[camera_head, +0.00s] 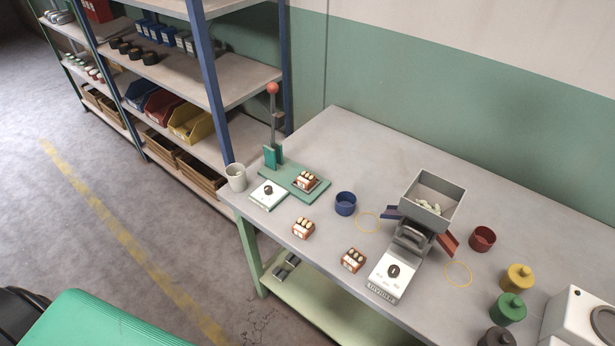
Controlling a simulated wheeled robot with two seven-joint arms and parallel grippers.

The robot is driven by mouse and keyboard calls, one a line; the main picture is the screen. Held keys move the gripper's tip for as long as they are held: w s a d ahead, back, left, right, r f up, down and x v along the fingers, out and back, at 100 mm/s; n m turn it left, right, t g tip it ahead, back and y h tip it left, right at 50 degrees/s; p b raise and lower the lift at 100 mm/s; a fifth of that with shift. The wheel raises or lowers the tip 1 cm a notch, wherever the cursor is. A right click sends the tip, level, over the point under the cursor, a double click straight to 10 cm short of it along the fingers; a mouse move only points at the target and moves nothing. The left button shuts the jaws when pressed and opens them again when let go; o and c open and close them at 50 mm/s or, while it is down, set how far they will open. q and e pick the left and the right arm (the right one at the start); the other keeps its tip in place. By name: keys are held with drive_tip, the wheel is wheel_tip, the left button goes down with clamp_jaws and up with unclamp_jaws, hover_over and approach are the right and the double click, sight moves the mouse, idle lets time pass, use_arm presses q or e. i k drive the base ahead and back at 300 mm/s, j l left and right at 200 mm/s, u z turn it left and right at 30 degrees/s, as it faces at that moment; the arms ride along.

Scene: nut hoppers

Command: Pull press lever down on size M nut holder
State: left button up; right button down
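The press (300,184) has a green base at the left end of the workbench. Its lever (273,115) stands upright with a red ball knob on top. One orange-brown nut holder (308,181) with pale nuts sits on the press base, to the right of the lever. A second nut holder (303,228) lies on the bench in front of the press. A third nut holder (353,260) lies farther right, beside the hopper machine. Size marks on the holders are too small to read. Neither of my grippers shows.
A grey hopper machine (432,200), a blue cup (345,203) and a red cup (482,239) are to the right. Shelves (190,75) stand behind left. The floor between is clear.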

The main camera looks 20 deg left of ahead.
sight(278, 120)
drive_tip(key=i+j, duration=0.1)
drive_tip(key=j, duration=0.4)
drive_tip(key=i+j, duration=0.15)
drive_tip(key=j, duration=0.35)
drive_tip(key=i+j+z, duration=0.1)
drive_tip(key=j, duration=0.4)
drive_tip(key=i+j, duration=0.1)
drive_tip(key=j, duration=0.4)
